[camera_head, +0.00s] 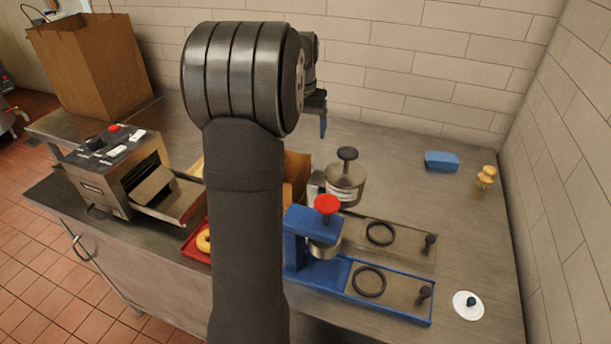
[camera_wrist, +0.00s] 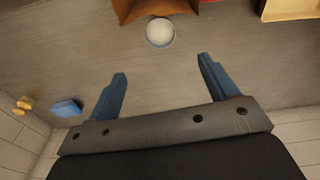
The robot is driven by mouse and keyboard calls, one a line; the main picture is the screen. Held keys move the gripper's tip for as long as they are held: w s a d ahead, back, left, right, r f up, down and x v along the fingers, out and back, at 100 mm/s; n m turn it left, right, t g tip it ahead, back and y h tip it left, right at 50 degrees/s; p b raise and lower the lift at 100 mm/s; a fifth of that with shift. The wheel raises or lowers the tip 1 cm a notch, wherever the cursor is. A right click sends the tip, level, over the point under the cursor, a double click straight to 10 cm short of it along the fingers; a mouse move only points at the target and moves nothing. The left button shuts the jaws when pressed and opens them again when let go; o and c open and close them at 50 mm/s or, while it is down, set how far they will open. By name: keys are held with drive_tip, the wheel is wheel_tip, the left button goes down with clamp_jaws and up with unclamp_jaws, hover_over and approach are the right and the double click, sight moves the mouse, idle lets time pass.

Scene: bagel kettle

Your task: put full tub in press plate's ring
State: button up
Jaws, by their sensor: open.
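A round pale tub (camera_wrist: 160,32) with whitish contents stands on the counter beside a brown box in the wrist view; my arm seems to hide it in the head view. My gripper (camera_wrist: 162,70) is open and empty, its blue fingers spread, with the tub beyond the fingertips. One blue finger shows in the head view (camera_head: 323,124). A blue press (camera_head: 308,222) with a red knob has a plate with a dark ring (camera_head: 369,281). A steel press (camera_head: 345,185) with a black knob stands behind it, with another plate and dark ring (camera_head: 380,233).
My arm covers the middle of the head view. A brown box (camera_head: 297,168), a red tray (camera_head: 197,243) with a bagel, and a toaster (camera_head: 118,170) lie left. A blue sponge (camera_head: 442,160), a wooden piece (camera_head: 487,176) and a white disc (camera_head: 460,311) are right.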

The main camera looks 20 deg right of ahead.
drive_tip(key=shift+m, duration=0.7)
drive_tip(key=f, duration=1)
drive_tip(key=w+d+f, duration=0.1)
drive_tip(key=f, duration=0.4)
drive_tip(key=shift+f, duration=0.4)
drive_tip(key=c, duration=1.2)
drive_tip(key=shift+r, duration=0.15)
